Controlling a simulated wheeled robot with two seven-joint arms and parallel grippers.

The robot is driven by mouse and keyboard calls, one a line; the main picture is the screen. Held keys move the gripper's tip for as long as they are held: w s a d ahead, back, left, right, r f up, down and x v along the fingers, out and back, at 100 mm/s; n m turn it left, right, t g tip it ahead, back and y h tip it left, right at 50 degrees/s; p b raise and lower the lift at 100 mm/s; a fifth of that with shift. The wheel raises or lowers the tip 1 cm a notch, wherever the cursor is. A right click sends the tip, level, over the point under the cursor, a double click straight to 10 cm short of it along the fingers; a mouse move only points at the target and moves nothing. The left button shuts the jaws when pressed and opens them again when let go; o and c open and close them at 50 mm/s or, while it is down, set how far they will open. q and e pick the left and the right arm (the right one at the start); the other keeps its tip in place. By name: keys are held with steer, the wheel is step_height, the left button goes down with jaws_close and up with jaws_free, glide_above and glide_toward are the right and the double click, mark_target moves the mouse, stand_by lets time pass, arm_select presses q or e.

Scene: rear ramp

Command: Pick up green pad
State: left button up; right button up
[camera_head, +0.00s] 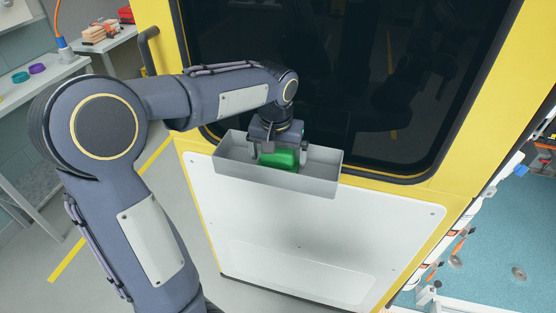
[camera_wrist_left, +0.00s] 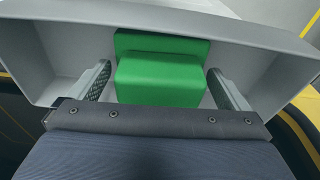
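The green pad (camera_head: 280,158) is a bright green block in a grey open bin (camera_head: 262,178) mounted on the yellow vehicle door. My left gripper (camera_head: 277,150) reaches down into the bin over the pad. In the left wrist view, the green pad (camera_wrist_left: 160,80) lies between the two fingers of the left gripper (camera_wrist_left: 160,88). The fingers are apart, with a visible gap on each side of the pad. A second green surface (camera_wrist_left: 165,42) shows directly behind it; I cannot tell whether it is a separate pad. My right gripper is not in view.
The bin's walls (camera_wrist_left: 265,35) stand close around the left gripper. A dark window (camera_head: 340,80) is behind the bin, with a white panel (camera_head: 320,230) below. A black door handle (camera_head: 148,45) and a bench (camera_head: 40,85) are at the left.

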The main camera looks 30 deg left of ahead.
arm_select(q)
steer(key=c, duration=0.6)
steer(key=shift+c, duration=0.3)
steer(key=shift+r, duration=0.1)
steer(key=shift+r, duration=0.5)
steer(key=s+d+r+b, duration=0.1)
steer(key=s+d+r, duration=0.3)
steer(key=d+r, duration=0.8)
steer(key=shift+d+b, duration=0.35)
steer(key=shift+d, duration=0.4)
